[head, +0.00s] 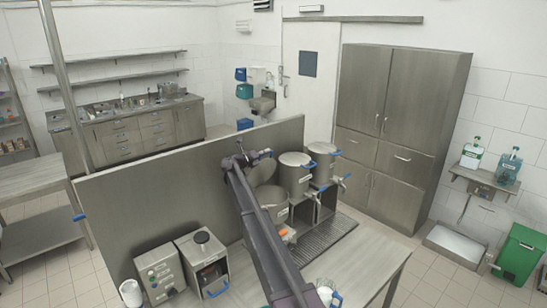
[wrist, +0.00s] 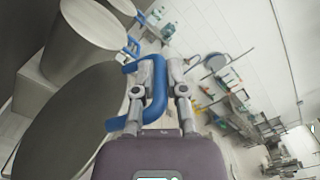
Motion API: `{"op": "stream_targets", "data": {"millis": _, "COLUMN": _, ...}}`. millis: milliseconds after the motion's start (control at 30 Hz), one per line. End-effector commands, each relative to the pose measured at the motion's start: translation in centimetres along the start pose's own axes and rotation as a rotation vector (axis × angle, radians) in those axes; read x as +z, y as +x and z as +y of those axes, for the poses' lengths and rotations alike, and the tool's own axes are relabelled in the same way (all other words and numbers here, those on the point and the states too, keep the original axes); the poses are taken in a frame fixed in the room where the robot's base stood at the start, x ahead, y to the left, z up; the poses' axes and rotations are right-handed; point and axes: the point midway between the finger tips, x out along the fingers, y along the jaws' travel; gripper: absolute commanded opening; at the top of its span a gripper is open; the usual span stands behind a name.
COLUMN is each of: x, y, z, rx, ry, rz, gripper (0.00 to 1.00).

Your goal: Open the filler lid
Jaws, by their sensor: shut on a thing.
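The filler lid (head: 264,171) is a round grey metal disc. In the head view it is tilted up at the back of the front steel filler pot (head: 278,213), whose top is partly hidden by my arm. In the wrist view the lid (wrist: 72,125) is a large dark disc at the left, with a blue handle (wrist: 157,105) at its edge. My gripper (wrist: 165,63) is shut on this blue handle. In the head view my gripper (head: 252,156) is beside the raised lid, in front of the metal partition, and its fingers are hard to make out.
Two more steel pots with lids stand close by, one in the middle (head: 294,180) and one behind it (head: 322,166). A metal partition (head: 170,185) runs behind the counter. Two small machines (head: 160,272) (head: 203,265) stand at the left. The right counter (head: 355,260) is mostly clear.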

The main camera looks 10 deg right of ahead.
Motion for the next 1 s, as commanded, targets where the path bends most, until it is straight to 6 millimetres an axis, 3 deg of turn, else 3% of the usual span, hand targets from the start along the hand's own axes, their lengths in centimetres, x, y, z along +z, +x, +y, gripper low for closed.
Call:
{"op": "stream_targets", "data": {"millis": 100, "x": 1.8, "y": 0.1, "z": 1.0, "rx": 0.003, "ry": 0.002, "rz": 0.001, "gripper": 0.0}}
{"op": "stream_targets", "data": {"millis": 300, "x": 3.1, "y": 0.2, "z": 1.9, "rx": 0.003, "ry": 0.003, "rz": 0.003, "gripper": 0.0}}
{"op": "stream_targets", "data": {"millis": 833, "x": 3.3, "y": 0.2, "z": 2.2, "rx": 0.004, "ry": 0.003, "rz": 0.006, "gripper": 0.0}}
{"op": "stream_targets", "data": {"millis": 867, "x": 3.3, "y": 0.3, "z": 2.2, "rx": 0.004, "ry": 0.003, "rz": 0.006, "gripper": 0.25}}
{"op": "stream_targets", "data": {"millis": 900, "x": 3.3, "y": 0.3, "z": 2.2, "rx": 0.004, "ry": 0.003, "rz": 0.006, "gripper": 0.37}}
{"op": "stream_targets", "data": {"millis": 967, "x": 3.3, "y": 0.3, "z": 2.1, "rx": 0.003, "ry": 0.003, "rz": 0.005, "gripper": 0.51}}
{"op": "stream_targets", "data": {"millis": 1000, "x": 3.3, "y": 0.3, "z": 2.1, "rx": 0.002, "ry": 0.002, "rz": 0.005, "gripper": 0.51}}
